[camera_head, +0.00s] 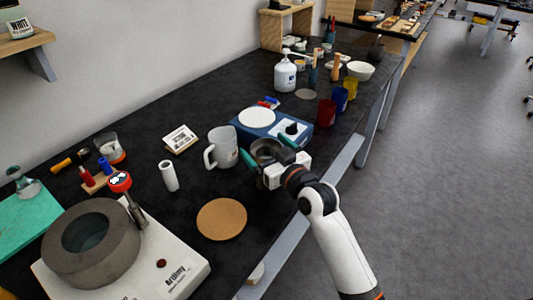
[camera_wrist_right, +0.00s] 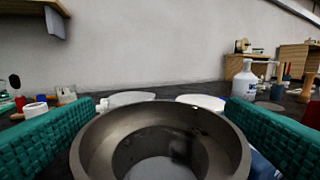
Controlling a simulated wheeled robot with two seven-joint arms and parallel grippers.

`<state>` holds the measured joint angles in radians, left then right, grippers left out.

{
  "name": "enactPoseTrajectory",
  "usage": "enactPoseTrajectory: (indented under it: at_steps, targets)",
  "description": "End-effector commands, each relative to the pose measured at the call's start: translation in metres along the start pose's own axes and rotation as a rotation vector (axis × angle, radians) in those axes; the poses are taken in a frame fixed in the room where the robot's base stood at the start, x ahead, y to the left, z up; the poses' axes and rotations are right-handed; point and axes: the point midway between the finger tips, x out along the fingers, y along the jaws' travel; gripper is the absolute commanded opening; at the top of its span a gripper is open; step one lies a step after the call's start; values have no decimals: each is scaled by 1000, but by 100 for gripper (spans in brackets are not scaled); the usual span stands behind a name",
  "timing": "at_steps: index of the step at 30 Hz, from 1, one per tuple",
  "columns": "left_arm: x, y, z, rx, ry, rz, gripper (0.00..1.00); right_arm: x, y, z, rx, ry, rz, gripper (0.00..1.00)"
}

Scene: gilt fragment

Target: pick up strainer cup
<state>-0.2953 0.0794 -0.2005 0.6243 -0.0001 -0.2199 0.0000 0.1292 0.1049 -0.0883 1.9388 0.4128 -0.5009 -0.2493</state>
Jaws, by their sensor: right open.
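The strainer cup (camera_head: 265,148) looks like a round dark grey metal cup, standing on the black table just in front of the blue scale. It also fills the lower middle of the right wrist view (camera_wrist_right: 97,150), with its open rim facing up. My right gripper (camera_head: 270,152) is open, with its green finger pads on either side of the cup. In the right wrist view the cup sits between the pads; whether either pad touches it I cannot tell. The fingers and white gripper body partly hide the cup in the head view. My left gripper is not in view.
A white mug (camera_head: 222,148) stands close left of the cup. The blue scale (camera_head: 251,131) with a white round plate is right behind. A cork disc (camera_head: 221,219) lies nearer. Red (camera_head: 326,113), blue (camera_head: 339,99) and yellow (camera_head: 350,87) cups stand along the table's right edge.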

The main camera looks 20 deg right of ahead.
Motion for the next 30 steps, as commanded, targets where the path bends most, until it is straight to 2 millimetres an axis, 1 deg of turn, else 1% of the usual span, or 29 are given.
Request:
enactPoseTrajectory:
  at_steps: [2, 9, 10, 11, 17, 20, 23, 30]
  targets:
    - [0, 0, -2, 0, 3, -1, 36, 0, 0, 0, 0, 0, 0, 93]
    - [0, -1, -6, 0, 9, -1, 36, 0, 0, 0, 0, 1, 0, 53]
    - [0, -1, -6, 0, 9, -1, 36, 0, 0, 0, 0, 1, 0, 49]
    - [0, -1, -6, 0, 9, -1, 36, 0, 0, 0, 0, 1, 0, 46]
    - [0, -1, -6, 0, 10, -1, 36, -1, 0, 0, 0, 0, 0, 46]
    - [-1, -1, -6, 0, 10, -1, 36, 0, 0, 7, -1, -2, 0, 46]
    - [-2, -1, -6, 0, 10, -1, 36, 0, 0, 22, -1, -5, 0, 46]
    - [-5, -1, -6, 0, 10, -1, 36, 0, 0, 72, -2, -5, 0, 46]
